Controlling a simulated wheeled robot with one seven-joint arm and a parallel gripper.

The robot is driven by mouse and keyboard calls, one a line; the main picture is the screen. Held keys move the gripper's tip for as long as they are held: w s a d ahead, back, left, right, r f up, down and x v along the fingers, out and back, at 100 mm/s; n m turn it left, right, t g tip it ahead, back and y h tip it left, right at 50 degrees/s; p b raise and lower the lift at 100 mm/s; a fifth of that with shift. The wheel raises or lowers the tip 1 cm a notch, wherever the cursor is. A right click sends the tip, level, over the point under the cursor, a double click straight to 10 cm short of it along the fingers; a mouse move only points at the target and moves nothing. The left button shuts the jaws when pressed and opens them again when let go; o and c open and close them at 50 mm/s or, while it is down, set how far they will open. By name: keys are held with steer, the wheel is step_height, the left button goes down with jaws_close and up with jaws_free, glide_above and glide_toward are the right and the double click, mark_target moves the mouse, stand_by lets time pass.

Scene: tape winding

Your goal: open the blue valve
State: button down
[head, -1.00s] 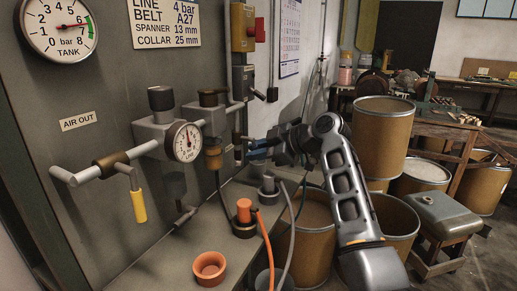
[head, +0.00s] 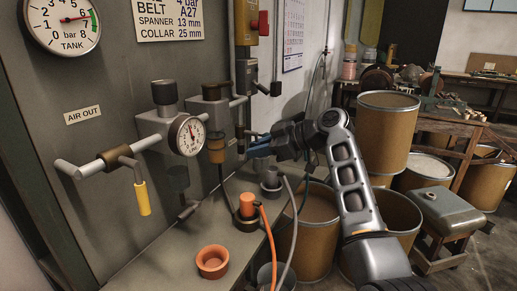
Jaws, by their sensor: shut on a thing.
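The blue valve handle (head: 258,149) is at the right end of the pipework on the grey panel, by the dark vertical pipe. My gripper (head: 266,144) reaches in from the right and is shut on the blue handle. The fingertips and the handle overlap, so the exact grip is hard to see.
A yellow-handled lever valve (head: 142,198), a line gauge (head: 187,135) and a tank gauge (head: 63,23) are on the panel. An orange-collared hose fitting (head: 247,207) and an orange cup (head: 212,262) stand on the bench below. Drums (head: 386,130) stand behind my arm.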

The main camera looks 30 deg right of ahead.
steer(key=c, duration=1.1)
jaws_free()
steer(key=shift+d, duration=0.1)
steer(key=b+v, duration=0.1)
steer(key=v, duration=0.6)
steer(key=shift+s+r, duration=0.15)
steer(key=shift+s, duration=0.1)
steer(key=shift+d, duration=0.15)
steer(key=shift+c, duration=0.4)
